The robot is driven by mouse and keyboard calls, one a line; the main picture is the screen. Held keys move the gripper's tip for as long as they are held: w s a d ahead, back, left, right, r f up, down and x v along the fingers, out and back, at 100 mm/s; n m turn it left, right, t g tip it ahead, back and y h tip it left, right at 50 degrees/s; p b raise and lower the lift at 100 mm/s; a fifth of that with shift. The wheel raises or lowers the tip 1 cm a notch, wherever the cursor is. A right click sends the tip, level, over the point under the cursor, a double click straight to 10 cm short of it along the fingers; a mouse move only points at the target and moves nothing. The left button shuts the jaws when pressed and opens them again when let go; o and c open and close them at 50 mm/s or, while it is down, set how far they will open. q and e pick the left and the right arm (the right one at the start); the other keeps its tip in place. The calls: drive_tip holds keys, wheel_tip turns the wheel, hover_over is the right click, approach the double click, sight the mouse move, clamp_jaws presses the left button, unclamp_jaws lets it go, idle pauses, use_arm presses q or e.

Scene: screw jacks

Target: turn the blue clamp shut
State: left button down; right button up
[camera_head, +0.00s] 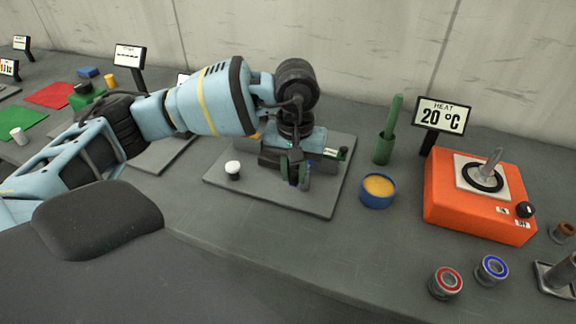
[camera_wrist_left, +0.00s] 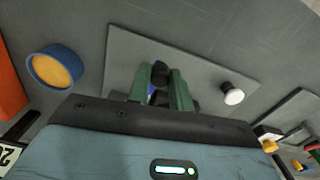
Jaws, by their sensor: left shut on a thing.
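My left gripper (camera_head: 298,180) is over the grey base plate (camera_head: 225,192) in the head view, pointing down. In the left wrist view its two green fingers (camera_wrist_left: 161,88) are shut on a dark knob-like part (camera_wrist_left: 160,70). A small patch of blue (camera_wrist_left: 151,92) shows between the fingers, which I take for part of the blue clamp. Most of the clamp is hidden by my gripper and wrist, so how far it is turned cannot be seen. My right gripper is in neither view.
A white-topped knob (camera_head: 233,168) stands on the plate's left part. A blue tub (camera_head: 378,190) and a green holder (camera_head: 385,147) stand to the right, then an orange heater (camera_head: 470,200) with a 20 °C sign (camera_head: 441,115). The bench front of the plate is clear.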

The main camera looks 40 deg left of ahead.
use_arm(q)
drive_tip(key=shift+w+d+r+n+p, duration=0.15)
drive_tip(key=shift+w+d+n, duration=0.4)
drive_tip(key=shift+n, duration=1.2)
drive_tip(key=shift+w+d+f+n+p, duration=0.1)
drive_tip(key=shift+w+d+n+p, duration=0.15)
drive_tip(key=shift+d+n, duration=1.05)
drive_tip(key=shift+w+d+r+n+p, duration=0.15)
drive_tip(key=shift+w+n, duration=0.35)
drive_tip(key=shift+n, duration=1.75)
drive_tip(key=shift+f, duration=0.1)
drive_tip(key=c, duration=1.3)
unclamp_jaws()
drive_tip(key=shift+o, duration=0.2)
wheel_tip(320, 180, up, 8)
drive_tip(key=shift+f, duration=0.15)
